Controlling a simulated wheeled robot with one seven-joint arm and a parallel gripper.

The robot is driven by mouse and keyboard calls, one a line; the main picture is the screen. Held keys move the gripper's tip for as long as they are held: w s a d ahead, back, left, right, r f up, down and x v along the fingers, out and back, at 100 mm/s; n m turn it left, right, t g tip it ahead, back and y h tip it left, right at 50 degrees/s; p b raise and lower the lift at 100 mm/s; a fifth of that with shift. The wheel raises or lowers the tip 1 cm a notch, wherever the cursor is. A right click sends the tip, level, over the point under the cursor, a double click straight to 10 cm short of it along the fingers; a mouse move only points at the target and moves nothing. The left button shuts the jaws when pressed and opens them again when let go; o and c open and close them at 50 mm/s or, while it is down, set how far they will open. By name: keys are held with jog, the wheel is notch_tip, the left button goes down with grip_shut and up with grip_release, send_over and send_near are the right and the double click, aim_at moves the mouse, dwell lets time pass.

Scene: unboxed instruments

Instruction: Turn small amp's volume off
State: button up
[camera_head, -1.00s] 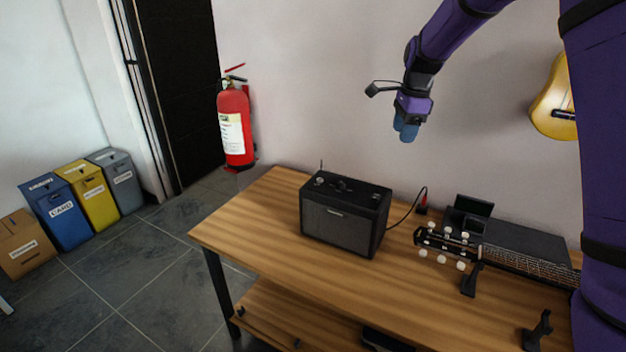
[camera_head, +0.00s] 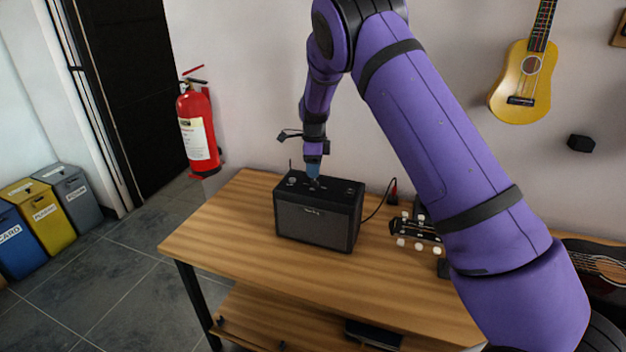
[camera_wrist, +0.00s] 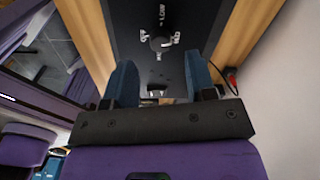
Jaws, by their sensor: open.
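The small amp (camera_head: 312,225) is a black box with a grey grille, standing upright on the wooden table. Its top panel with a round control and white lettering shows in the wrist view (camera_wrist: 150,20). A knob (camera_wrist: 160,44) with white labels around it lies ahead of my fingers. My gripper (camera_head: 313,172) is just over the amp's top, pointing down. In the wrist view its two blue fingers (camera_wrist: 158,85) are apart with nothing held between them. I cannot tell whether a fingertip touches the panel.
The wooden table (camera_head: 215,230) has free room left of the amp. A cable runs from the amp to a red plug (camera_head: 393,190). A guitar headstock (camera_head: 415,230) lies to the right, partly behind my arm. The wall is close behind the table.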

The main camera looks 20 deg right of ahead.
aim_at(314, 181)
jog(key=shift+f, duration=2.35)
jog(key=shift+d, duration=0.1)
jog(key=c, duration=0.9)
